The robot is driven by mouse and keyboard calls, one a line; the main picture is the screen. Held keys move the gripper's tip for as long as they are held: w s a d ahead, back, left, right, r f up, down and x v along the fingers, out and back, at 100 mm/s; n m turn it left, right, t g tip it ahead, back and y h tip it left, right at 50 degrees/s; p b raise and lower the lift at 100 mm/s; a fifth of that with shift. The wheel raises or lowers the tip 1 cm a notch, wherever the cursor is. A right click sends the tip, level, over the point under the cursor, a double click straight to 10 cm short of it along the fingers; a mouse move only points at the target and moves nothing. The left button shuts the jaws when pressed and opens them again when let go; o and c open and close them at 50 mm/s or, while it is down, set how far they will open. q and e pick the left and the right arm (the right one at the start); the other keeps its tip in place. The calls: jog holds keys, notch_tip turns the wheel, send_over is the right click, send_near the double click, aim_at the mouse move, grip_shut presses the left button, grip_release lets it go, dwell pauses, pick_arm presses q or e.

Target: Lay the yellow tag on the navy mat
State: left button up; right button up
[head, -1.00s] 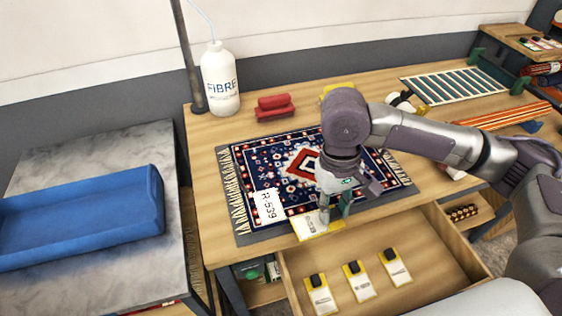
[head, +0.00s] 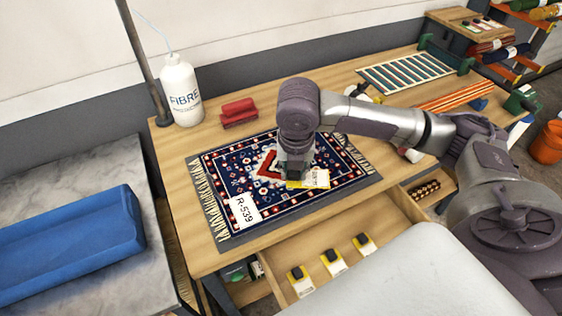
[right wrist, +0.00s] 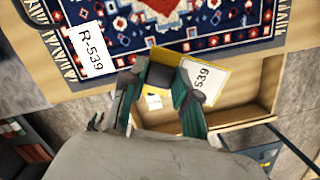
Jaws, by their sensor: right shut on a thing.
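The navy mat (head: 222,184) appears as a navy patterned rug with pale fringed ends, lying on a dark grey underlay (head: 365,182) on the wooden table. It also shows in the right wrist view (right wrist: 235,42). My right gripper (head: 293,178) is shut on the yellow tag (head: 314,179), which bears a white label and a dark clip. In the right wrist view the tag (right wrist: 206,80) sits between the fingers (right wrist: 160,82), its label reading 539. In the head view it overlaps the rug's near-right part; I cannot tell whether it touches. My left gripper is out of view.
A white R-539 card (head: 244,209) lies on the rug's near-left corner. An open drawer (head: 386,232) below the near edge holds several similar yellow tags (head: 332,261). A white bottle (head: 181,92) and a red object (head: 239,113) stand behind. A blue tray (head: 68,240) lies left.

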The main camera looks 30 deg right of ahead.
jog(key=n, duration=0.1)
jog(key=d+n, duration=0.1)
jog(key=n, duration=0.2)
jog(key=shift+w+d+r+n+y+p, duration=0.25)
jog(key=shift+w+d+n+y+p, duration=0.05)
jog(key=shift+w+y, duration=0.1)
jog(key=shift+n, duration=0.4)
jog(key=shift+w, duration=0.25)
jog(key=p, duration=0.2)
send_over(255, 184)
jog(key=f, duration=0.6)
jog(key=shift+s+d+f, duration=0.1)
jog(key=shift+s+f, duration=0.2)
jog(key=shift+s, duration=0.05)
jog(key=shift+w+f, duration=0.15)
notch_tip(255, 184, down, 3)
jog(key=shift+f+p, duration=0.1)
jog(key=shift+p, duration=0.65)
jog(key=shift+f, duration=0.45)
jog(key=shift+f, duration=0.1)
